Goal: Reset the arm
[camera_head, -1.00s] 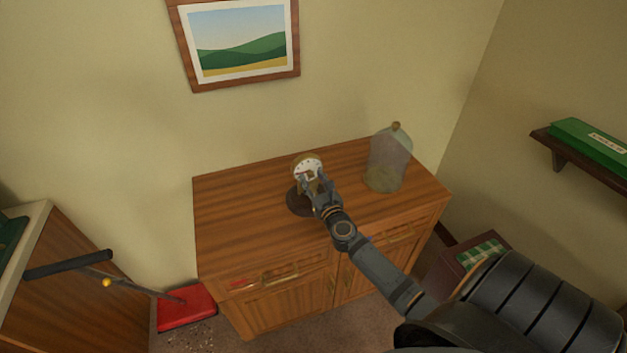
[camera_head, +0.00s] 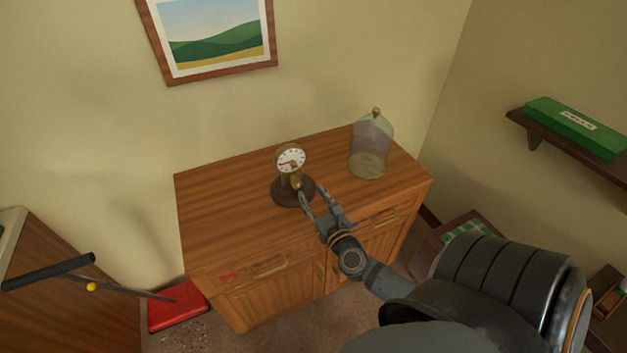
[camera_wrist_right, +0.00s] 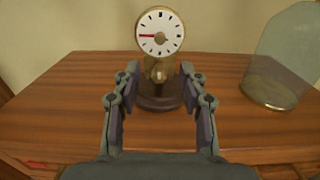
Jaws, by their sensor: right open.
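My right gripper (camera_head: 318,208) is open and empty. It is in front of a small clock-like dial (camera_head: 291,159) on a round dark base (camera_head: 293,192), which stands upright on the wooden cabinet. In the right wrist view the dial (camera_wrist_right: 160,33) shows a white face with black marks and a red hand pointing left. The two fingers (camera_wrist_right: 158,98) stand apart on either side of the dial's lower stem and base, on the near side. My left gripper is not in view.
A glass dome (camera_head: 370,148) with a knob stands on the cabinet (camera_head: 225,205), right of the dial. A wall shelf (camera_head: 560,148) with a green box (camera_head: 577,127) is at the right. A red object (camera_head: 177,306) lies on the floor at lower left. The cabinet's left top is bare.

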